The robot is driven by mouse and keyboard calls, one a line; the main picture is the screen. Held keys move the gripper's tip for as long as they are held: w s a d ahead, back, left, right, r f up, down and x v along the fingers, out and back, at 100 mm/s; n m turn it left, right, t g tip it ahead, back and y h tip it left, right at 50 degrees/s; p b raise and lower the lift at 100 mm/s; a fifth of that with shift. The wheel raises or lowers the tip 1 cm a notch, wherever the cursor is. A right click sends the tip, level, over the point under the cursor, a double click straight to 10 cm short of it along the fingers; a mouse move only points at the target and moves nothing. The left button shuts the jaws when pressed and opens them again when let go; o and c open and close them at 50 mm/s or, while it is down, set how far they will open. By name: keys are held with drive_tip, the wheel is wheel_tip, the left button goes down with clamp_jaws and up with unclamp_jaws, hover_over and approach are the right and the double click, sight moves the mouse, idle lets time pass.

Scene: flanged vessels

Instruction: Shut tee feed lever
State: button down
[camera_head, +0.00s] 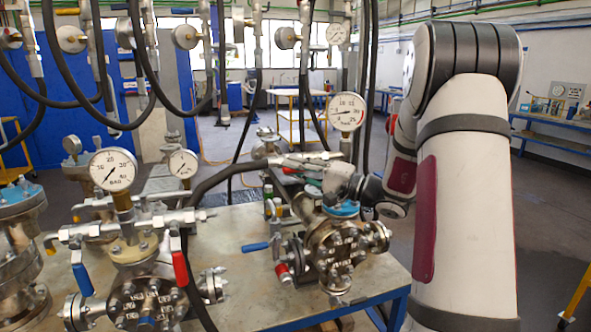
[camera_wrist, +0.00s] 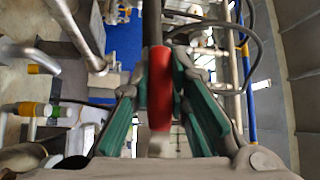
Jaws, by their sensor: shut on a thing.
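A red lever (camera_wrist: 160,85) stands in the middle of the wrist view, between the green-padded fingers of my gripper (camera_wrist: 158,92). The gripper is shut on this lever. In the head view my gripper (camera_head: 292,165) reaches in from the right, above the right-hand flanged vessel (camera_head: 338,250), near the fittings under a pressure gauge (camera_head: 346,112). The held lever is mostly hidden there, and I cannot make out its exact angle. I cannot read from these views which lever is the tee feed lever.
A second flanged vessel (camera_head: 145,295) stands at the left with a hanging red lever (camera_head: 180,268) and a blue lever (camera_head: 82,280). Another blue lever (camera_head: 255,247) sticks out beside the right-hand vessel. Black hoses (camera_head: 205,190) hang close by. The metal table (camera_head: 235,225) has bare patches.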

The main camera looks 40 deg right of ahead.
drive_tip(key=shift+f+g, duration=0.15)
drive_tip(key=shift+g, duration=0.15)
drive_tip(key=f+n+g+b, duration=0.1)
drive_tip(key=n+b, duration=0.1)
drive_tip(key=b, duration=0.1)
drive_tip(key=shift+w+f+h, duration=0.1)
drive_tip(key=shift+f+h, duration=0.2)
drive_tip(key=shift+h, duration=0.1)
drive_tip(key=s+d+f+n+g+h+b, duration=0.2)
drive_tip(key=d+f+n+g+h+b, duration=0.3)
drive_tip(key=h+b, duration=0.4)
drive_tip(key=shift+d+n+g+h+b, duration=0.3)
drive_tip(key=shift+d+n+g+b, duration=0.75)
drive_tip(key=shift+b, duration=2.4)
drive_tip(key=shift+s+f+n+t, duration=0.1)
drive_tip(key=shift+s+n+t, duration=0.05)
drive_tip(key=shift+n+t, duration=0.1)
drive_tip(key=c, duration=1.5)
unclamp_jaws()
